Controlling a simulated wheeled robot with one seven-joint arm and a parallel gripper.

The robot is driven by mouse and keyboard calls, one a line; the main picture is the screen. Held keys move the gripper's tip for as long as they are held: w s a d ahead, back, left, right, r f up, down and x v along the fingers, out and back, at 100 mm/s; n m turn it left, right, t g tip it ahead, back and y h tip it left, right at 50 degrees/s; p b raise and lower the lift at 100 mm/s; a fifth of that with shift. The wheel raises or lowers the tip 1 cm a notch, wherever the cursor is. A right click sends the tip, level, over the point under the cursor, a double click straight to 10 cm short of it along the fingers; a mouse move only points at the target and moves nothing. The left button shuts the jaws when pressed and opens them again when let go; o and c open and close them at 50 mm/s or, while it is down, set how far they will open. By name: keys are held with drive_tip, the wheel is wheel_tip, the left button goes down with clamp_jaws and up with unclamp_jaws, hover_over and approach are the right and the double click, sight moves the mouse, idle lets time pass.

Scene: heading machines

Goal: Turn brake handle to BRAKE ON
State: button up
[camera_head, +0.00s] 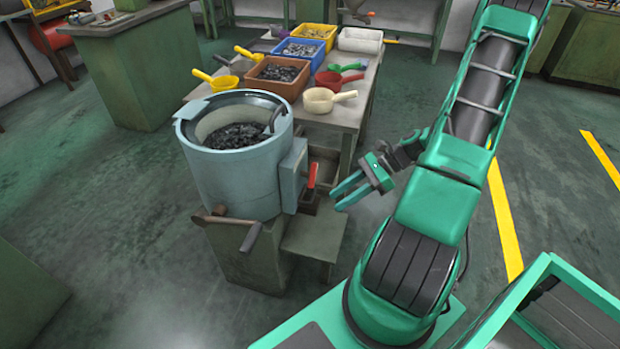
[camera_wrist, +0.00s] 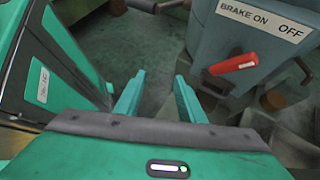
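The brake handle (camera_head: 311,176) is a red lever on the right side of a round blue-grey machine (camera_head: 232,180) in the head view. It stands roughly upright there. In the wrist view the red handle (camera_wrist: 233,65) lies under a white label (camera_wrist: 262,19) reading BRAKE ON at left and OFF at right. My gripper (camera_head: 344,195) is to the right of the handle, apart from it. In the wrist view my gripper (camera_wrist: 160,90) has its two fingers spread with only floor between them. The handle is outside the fingers, to the right.
A table (camera_head: 340,116) with coloured bins and scoops stands behind the machine. A brown lever (camera_head: 231,222) sticks out at the machine's front. A low grey-green ledge (camera_head: 316,235) sits below the handle. Open floor lies to the right of my arm.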

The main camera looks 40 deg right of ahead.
sight(315, 177)
drive_tip(key=w+d+f+m+t, duration=0.2)
drive_tip(key=w+d+m+t, duration=0.35)
drive_tip(key=m+t, duration=0.6)
drive_tip(key=shift+g+y, duration=0.3)
drive_tip(key=shift+g, duration=0.15)
drive_tip(key=x, duration=1)
drive_tip(key=shift+a, duration=0.15)
drive_tip(key=shift+c, duration=0.6)
